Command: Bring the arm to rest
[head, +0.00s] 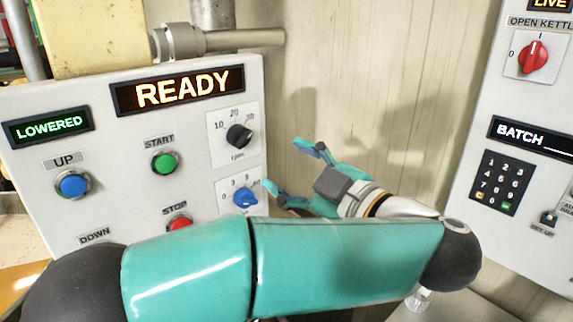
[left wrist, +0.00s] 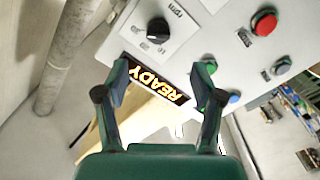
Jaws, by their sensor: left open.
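My left gripper (head: 288,168) is open and empty in the head view, in front of the right edge of the white control panel (head: 120,212). Its teal arm crosses the lower part of the picture. The left wrist view shows the two fingers (left wrist: 160,88) spread apart with nothing between them. The lit READY display (left wrist: 160,86) shows beyond the fingers. I cannot tell the distance from the fingertips to the panel. The right gripper is in neither view.
The panel carries a black rpm knob (head: 239,136), a blue knob (head: 244,197), a green START button (head: 165,162), a red STOP button (head: 179,223) and a blue UP button (head: 72,184). A second panel with a red knob (head: 533,57) and keypad (head: 502,181) stands at right.

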